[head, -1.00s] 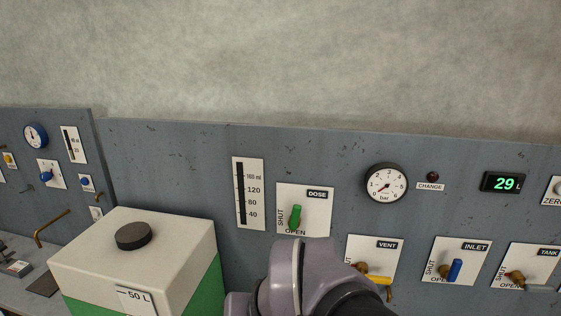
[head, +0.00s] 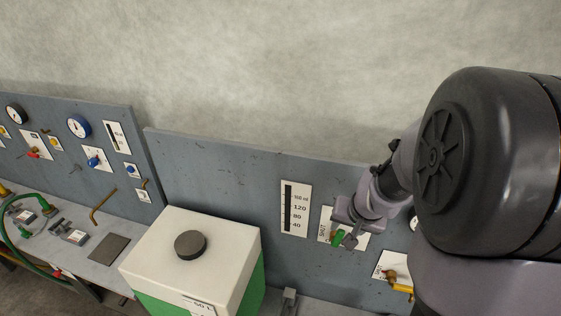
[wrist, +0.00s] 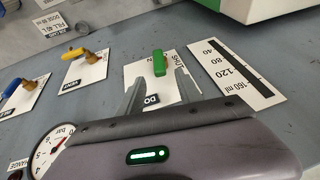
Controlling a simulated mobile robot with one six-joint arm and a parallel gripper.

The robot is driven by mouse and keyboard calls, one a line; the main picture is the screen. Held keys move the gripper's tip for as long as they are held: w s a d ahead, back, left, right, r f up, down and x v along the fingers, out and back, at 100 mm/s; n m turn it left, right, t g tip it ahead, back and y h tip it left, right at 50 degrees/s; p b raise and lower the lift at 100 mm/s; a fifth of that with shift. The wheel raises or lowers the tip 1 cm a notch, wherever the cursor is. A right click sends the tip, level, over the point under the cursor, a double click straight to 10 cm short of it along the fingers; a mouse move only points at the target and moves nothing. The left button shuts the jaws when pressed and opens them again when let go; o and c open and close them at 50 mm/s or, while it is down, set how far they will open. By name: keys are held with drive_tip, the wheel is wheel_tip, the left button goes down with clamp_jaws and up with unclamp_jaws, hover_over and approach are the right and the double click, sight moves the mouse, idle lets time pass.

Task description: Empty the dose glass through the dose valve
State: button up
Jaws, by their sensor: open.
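The dose glass (head: 289,209) is a narrow dark column on a white scale plate marked 40 to 160 ml; it also shows in the wrist view (wrist: 231,70). I cannot make out a liquid level. The dose valve has a green handle (wrist: 159,63) on a white DOSE plate (head: 325,222), right of the glass in the head view. My gripper (wrist: 158,75) is open, its fingertips apart on either side of the green handle, which stands clear between them. In the head view my gripper (head: 345,229) partly hides the handle and plate.
The yellow-handled vent valve (wrist: 75,52) and a blue-handled valve (wrist: 12,86) are on the same panel, near a bar gauge (wrist: 50,146). A white and green 50 L container (head: 215,250) stands left of the dose glass. A bench (head: 75,225) with fittings lies further left.

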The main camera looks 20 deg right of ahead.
sight(342, 233)
drive_tip(key=b+x, duration=0.1)
drive_tip(key=x, duration=0.4)
drive_tip(key=shift+f+b, duration=0.3)
drive_tip(key=shift+f, duration=0.05)
drive_tip(key=shift+w+f, duration=0.35)
drive_tip(key=shift+f, duration=0.1)
drive_tip(key=shift+s, duration=0.1)
drive_tip(key=shift+r, duration=0.1)
clamp_jaws()
idle(0.4)
